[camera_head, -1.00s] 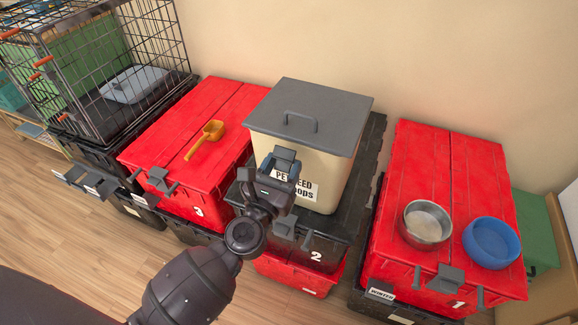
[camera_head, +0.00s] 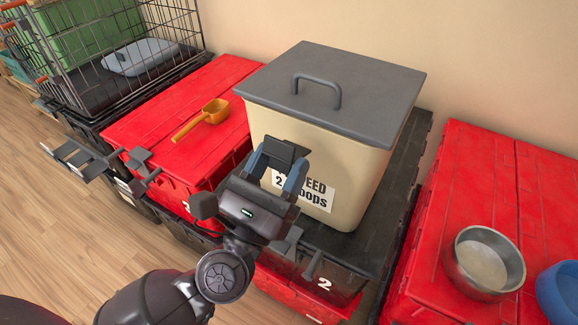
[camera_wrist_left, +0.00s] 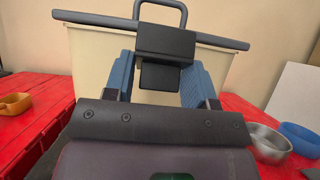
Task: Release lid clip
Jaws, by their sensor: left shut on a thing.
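A cream feed bin (camera_head: 350,175) with a flat grey lid (camera_head: 350,85) and loop handle stands on a black tote. Its front label is partly covered by my gripper. My left gripper (camera_head: 278,172) is in front of the bin, below the lid's front edge, its blue fingers shut on a dark grey clip (camera_head: 287,149). In the left wrist view the clip (camera_wrist_left: 165,42) sits between the fingers (camera_wrist_left: 160,82), overlapping the lid's front edge (camera_wrist_left: 222,41). I cannot tell whether the clip still touches the lid. My right gripper is not in view.
A red tote (camera_head: 165,112) with an orange scoop (camera_head: 203,119) stands left. A red tote (camera_head: 470,180) with a steel bowl (camera_head: 484,262) and blue bowl (camera_head: 560,290) stands right. The black tote (camera_head: 395,215) is under the bin. A wire crate (camera_head: 100,70) stands at back left.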

